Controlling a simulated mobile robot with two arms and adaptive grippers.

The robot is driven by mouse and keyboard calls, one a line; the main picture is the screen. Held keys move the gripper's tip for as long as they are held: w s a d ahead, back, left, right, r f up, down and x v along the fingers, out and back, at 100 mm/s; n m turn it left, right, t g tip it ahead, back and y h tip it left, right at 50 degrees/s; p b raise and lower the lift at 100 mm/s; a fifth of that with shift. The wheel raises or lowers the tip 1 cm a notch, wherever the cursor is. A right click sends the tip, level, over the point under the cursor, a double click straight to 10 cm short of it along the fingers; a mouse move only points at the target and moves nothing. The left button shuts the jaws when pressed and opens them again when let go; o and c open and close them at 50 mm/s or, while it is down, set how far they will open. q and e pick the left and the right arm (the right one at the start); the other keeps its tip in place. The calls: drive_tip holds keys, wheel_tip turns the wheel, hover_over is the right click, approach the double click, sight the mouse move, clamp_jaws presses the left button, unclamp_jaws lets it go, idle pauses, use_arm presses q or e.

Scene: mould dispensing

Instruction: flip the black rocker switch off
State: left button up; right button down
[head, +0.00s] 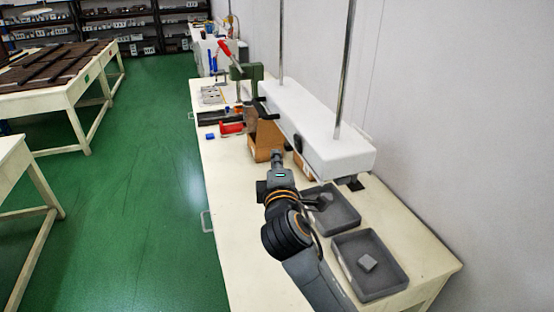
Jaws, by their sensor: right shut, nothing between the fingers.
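My right gripper (277,155) is shut and empty. It points away from me over the workbench, with its tip in front of the brown box and beside the white machine housing (320,130). I cannot make out the black rocker switch; it is too small to tell or hidden behind my gripper or the housing. Whether my gripper touches anything is not clear. My left gripper is out of view.
Two grey trays (398,285) with grey blocks lie at the near right of the bench (236,210). A brown box (262,141) stands by the housing. Farther back are a red bin (231,128) and a green press (246,72). Two metal poles rise from the housing.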

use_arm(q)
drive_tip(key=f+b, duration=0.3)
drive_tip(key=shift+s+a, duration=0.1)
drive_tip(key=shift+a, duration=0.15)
use_arm(e)
drive_tip(key=s, duration=0.9)
drive_tip(key=shift+s+d+f, duration=0.25)
drive_tip(key=shift+s, duration=0.15)
drive_tip(key=shift+f, duration=0.1)
